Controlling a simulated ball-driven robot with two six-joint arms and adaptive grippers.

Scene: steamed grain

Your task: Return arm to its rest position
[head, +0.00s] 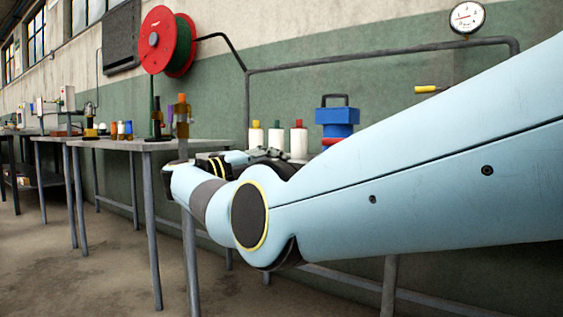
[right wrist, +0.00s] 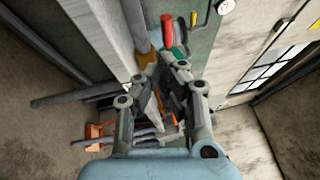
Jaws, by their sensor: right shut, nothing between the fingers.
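My right arm, light blue, comes in from the right of the head view and reaches across the table's front. My right gripper (head: 272,153) is partly hidden behind the arm's own links. It also shows in the right wrist view (right wrist: 160,73), shut and holding nothing. My left gripper is in neither view.
White bottles with yellow, green and red caps (head: 277,138) stand behind the arm, with a blue block-shaped object (head: 337,116) to their right. Brown bottles (head: 182,115) stand on the grey table (head: 150,144) at left. A red hose reel (head: 157,40) hangs on the wall.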

